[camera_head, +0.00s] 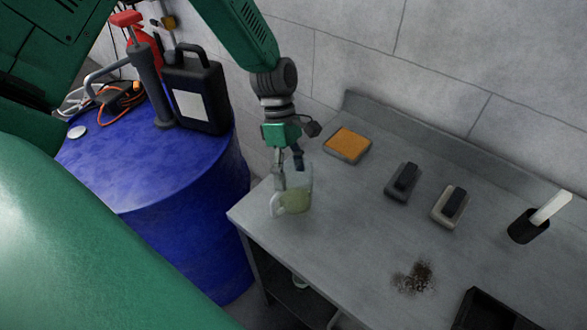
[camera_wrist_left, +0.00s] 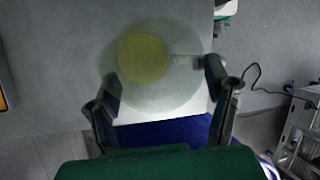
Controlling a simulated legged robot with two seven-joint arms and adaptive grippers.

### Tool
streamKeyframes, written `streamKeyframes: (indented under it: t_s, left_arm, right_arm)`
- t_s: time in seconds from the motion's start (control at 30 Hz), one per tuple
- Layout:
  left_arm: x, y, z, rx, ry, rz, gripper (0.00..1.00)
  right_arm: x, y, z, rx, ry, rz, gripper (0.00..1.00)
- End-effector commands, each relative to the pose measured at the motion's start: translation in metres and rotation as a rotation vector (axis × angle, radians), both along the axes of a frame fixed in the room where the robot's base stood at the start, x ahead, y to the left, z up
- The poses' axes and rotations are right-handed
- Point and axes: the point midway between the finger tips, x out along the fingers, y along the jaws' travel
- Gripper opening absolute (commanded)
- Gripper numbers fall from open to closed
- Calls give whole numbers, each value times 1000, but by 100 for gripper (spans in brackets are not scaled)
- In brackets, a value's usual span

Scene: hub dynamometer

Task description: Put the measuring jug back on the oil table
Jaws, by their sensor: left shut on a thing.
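The measuring jug (camera_head: 297,192) is clear, with a handle and yellow-green liquid inside. It appears upright over the near left corner of the grey metal table (camera_head: 345,215). I cannot tell whether its base touches the top. My left gripper (camera_head: 288,172) comes down from above and is shut on the jug. In the left wrist view the jug (camera_wrist_left: 150,75) shows from above, between the two fingers of my left gripper (camera_wrist_left: 162,88). No label tells whether this grey table is the oil table. My right gripper is out of view.
A blue drum (camera_head: 165,200) stands left of the table, with a black canister (camera_head: 198,92) and a hand pump (camera_head: 146,85) on it. On the table are an orange pad (camera_head: 348,144), two dark-handled blocks (camera_head: 403,182), a black cup (camera_head: 523,227) and a dark spill (camera_head: 413,277).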

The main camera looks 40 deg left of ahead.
Motion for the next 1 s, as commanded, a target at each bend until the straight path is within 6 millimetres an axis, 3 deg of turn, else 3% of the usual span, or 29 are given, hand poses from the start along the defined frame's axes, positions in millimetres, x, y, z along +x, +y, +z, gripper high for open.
streamKeyframes:
  t_s: [0.07, 0.1, 0.13, 0.43, 0.57, 1.0]
  left_arm:
    - [0, 2, -4, -2, 1, 2, 21]
    - [0, 3, -4, -2, 1, 2, 81]
    - [0, 3, -3, -2, 1, 2, 92]
    - [0, 2, -2, -3, 1, 2, 92]
    - [3, 3, 8, 2, -3, 2, 92]
    - [27, 37, 87, 1, -3, 1, 92]
  right_arm:
    - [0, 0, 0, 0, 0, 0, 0]
    - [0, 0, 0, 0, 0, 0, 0]
    - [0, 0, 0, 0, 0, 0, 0]
    - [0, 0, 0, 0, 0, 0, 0]
    - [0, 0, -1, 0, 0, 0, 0]
    - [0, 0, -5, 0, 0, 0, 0]
